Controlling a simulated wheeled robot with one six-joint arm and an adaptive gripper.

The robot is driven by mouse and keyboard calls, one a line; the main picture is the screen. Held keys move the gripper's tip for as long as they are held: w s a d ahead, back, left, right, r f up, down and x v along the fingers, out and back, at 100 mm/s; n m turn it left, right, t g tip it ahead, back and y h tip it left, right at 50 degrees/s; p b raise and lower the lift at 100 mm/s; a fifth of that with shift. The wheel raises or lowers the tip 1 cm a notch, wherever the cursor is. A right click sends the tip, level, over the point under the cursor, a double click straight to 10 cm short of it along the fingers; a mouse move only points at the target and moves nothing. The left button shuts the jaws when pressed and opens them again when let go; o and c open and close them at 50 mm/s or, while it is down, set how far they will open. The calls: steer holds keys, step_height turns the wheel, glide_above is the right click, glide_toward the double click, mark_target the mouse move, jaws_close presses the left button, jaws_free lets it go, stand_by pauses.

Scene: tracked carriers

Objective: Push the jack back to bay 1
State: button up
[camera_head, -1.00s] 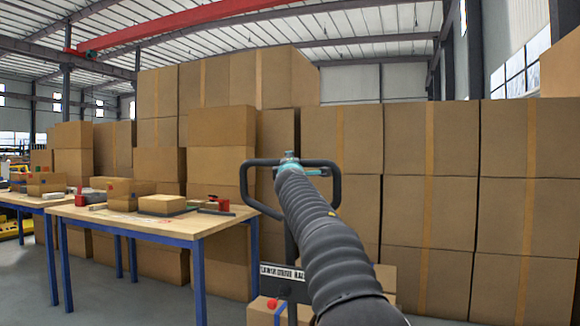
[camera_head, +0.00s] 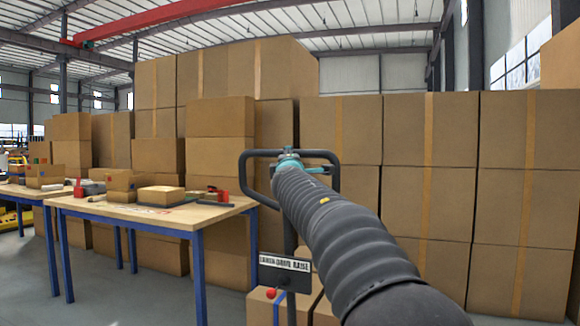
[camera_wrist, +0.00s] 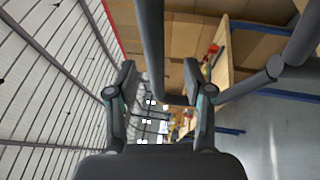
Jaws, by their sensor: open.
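The jack's dark handle loop (camera_head: 247,180) stands upright ahead of me in the head view. Below it are a post, a black-and-white label plate (camera_head: 284,264) and a red knob (camera_head: 271,293). The jack's lower part and wheels are out of frame. My gripper (camera_head: 289,158) is at the top bar of the loop, and my dark ribbed arm covers the loop's right side. In the wrist view the gripper (camera_wrist: 160,75) has its two fingers apart, with the handle bar (camera_wrist: 150,40) running between them. I cannot tell whether they touch it. No bay marking is readable.
A wooden table with blue legs (camera_head: 190,222) stands left of the jack, holding small boxes and red tools. Tall stacks of cardboard boxes (camera_head: 430,190) wall off the back and right. Low cartons (camera_head: 262,308) are by the jack's post. Grey floor shows at lower left.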

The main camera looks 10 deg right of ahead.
steer(key=v, duration=0.4)
steer(key=shift+s+f, duration=0.1)
steer(key=shift+s, duration=0.25)
steer(key=s+d+f+m+g+h, duration=0.1)
steer(key=s+d+f+m+g, duration=0.25)
steer(key=s+f+m, duration=0.55)
steer(key=s+d+f+m+g+h, duration=0.3)
steer(key=s+f, duration=0.4)
steer(key=s, duration=0.6)
steer(key=s+a+f+m+g+y, duration=0.2)
steer(key=s+a+f+g+y, duration=0.1)
steer(key=s+f, duration=0.8)
steer(key=s+a+f+m+g+y, duration=0.2)
steer(key=s+a+f+g+y, duration=0.2)
steer(key=s+f, duration=0.8)
steer(key=a+y, duration=0.1)
steer(key=a, duration=0.1)
steer(key=shift+a+f, duration=0.2)
steer(key=shift+a, duration=0.2)
